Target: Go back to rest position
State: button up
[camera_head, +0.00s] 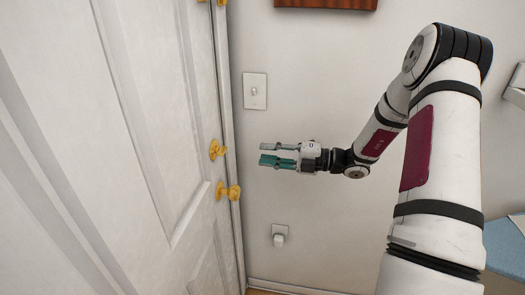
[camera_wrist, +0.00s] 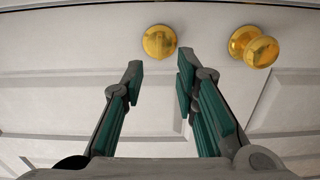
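My gripper (camera_head: 264,154) is stretched out toward the white door at the left of the head view. Its two fingers stand apart with nothing between them, and they also show in the wrist view (camera_wrist: 158,82). The white door (camera_head: 150,130) has a brass knob (camera_head: 229,191) low on it and a brass fitting (camera_head: 217,149) above. In the wrist view a round brass piece (camera_wrist: 159,41) is just beyond the fingertips, and a brass knob (camera_wrist: 254,47) is to their right. The fingertips look apart from both.
A light switch (camera_head: 255,91) is on the wall behind the gripper, with an outlet (camera_head: 279,236) lower down. A brown wooden thing (camera_head: 326,3) is at the top edge. A blue surface (camera_head: 506,245) is at the lower right. The wall space around my forearm looks clear.

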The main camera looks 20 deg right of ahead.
jog(key=s+a+r+n+g+h, duration=0.4)
jog(key=s+a+n, duration=0.3)
jog(key=n, duration=0.4)
jog(key=s+a+r+n+g+h, duration=0.1)
jog(key=s+a+r+n+g, duration=0.3)
jog(key=s+a+n+g, duration=0.45)
jog(key=s+d+r+n+t+h, duration=0.2)
jog(key=s+n, duration=0.4)
jog(key=n, duration=0.6)
jog(key=s+d+r+n+t+h, duration=0.3)
jog(key=s+r+n+t+h, duration=0.2)
jog(key=n, duration=0.7)
jog(key=shift+s+d+h, duration=0.15)
jog(key=shift+s+h, duration=1.05)
jog(key=shift+h, duration=0.1)
